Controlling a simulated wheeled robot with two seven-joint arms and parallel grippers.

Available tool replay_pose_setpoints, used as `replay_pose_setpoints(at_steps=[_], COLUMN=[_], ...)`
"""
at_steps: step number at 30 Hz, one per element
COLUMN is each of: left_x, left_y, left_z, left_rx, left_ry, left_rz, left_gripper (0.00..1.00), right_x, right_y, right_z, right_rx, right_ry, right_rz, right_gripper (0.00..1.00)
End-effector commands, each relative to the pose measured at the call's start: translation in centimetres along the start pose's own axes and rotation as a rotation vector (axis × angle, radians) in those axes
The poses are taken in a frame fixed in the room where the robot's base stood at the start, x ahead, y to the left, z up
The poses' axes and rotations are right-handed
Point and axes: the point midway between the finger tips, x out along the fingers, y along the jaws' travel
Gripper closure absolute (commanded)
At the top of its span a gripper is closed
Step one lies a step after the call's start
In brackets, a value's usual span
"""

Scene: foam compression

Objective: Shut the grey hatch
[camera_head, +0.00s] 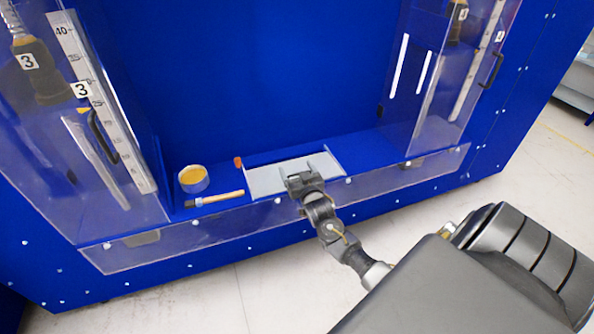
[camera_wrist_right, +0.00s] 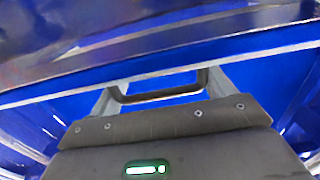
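The grey hatch (camera_head: 268,181) is a light grey rectangular panel at the front middle of the blue cabinet in the head view. How far it stands open is hard to tell. My right gripper (camera_head: 304,181) is at its front edge and covers part of it. In the right wrist view, the two fingers of my right gripper (camera_wrist_right: 161,92) stand apart. A dark U-shaped bar (camera_wrist_right: 160,97) shows between them; whether they touch it is unclear. My left gripper is not in view.
A yellow-topped round container (camera_head: 194,179) and a brush (camera_head: 215,198) lie left of the hatch. Clear-walled columns with black handles stand left (camera_head: 103,137) and right (camera_head: 492,70). A clear front strip (camera_head: 200,235) runs below. The white floor in front is free.

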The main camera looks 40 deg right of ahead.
Motion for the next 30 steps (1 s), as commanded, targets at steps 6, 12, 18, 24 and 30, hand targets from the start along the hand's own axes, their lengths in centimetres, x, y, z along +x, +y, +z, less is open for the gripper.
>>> replay_pose_setpoints(at_steps=[6,12,18,24,30], left_x=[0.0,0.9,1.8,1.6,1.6], left_y=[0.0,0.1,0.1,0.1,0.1], left_z=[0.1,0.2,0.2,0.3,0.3], left_rx=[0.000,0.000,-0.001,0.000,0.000], left_ry=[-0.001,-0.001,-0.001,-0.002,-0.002], left_rz=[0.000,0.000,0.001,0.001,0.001], left_gripper=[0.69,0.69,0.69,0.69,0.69], right_x=[0.0,1.4,3.7,3.7,3.6], right_y=[0.0,0.0,0.0,0.0,0.0], right_z=[0.0,0.2,0.1,-0.1,-0.1], right_rx=[0.000,0.000,-0.001,-0.001,-0.001], right_ry=[0.000,0.003,0.001,0.002,0.001], right_rz=[-0.001,0.000,0.000,0.000,0.000], right_gripper=[0.59,0.59,0.59,0.59,0.00])
